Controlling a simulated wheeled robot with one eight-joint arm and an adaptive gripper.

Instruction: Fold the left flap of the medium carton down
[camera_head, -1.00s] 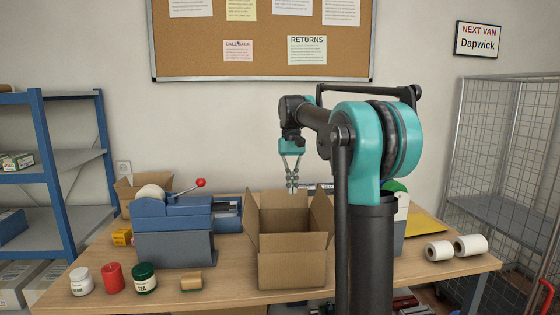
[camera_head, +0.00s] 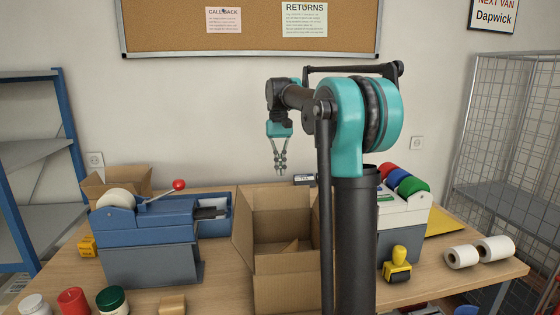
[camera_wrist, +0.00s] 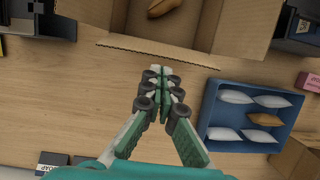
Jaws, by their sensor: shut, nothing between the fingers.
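The medium carton (camera_head: 284,293) is an open brown box on the counter. Its left flap (camera_head: 243,232) stands up and leans outward; it also shows at the upper right in the wrist view (camera_wrist: 243,28). A brown pouch (camera_wrist: 160,8) lies inside the carton. My gripper (camera_head: 281,172) points down beyond the carton's far side, above its rim and apart from the left flap. In the wrist view my gripper (camera_wrist: 161,76) has its fingers together with nothing held, close to the far flap's edge. My arm hides the carton's right side in the head view.
A blue tape dispenser (camera_head: 150,245) stands left of the carton. Beside it a blue tray (camera_wrist: 232,146) holds several pouches. A smaller open carton (camera_head: 128,180) is at the back left. A yellow stamp (camera_head: 397,266) and paper rolls (camera_head: 462,257) are at the right.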

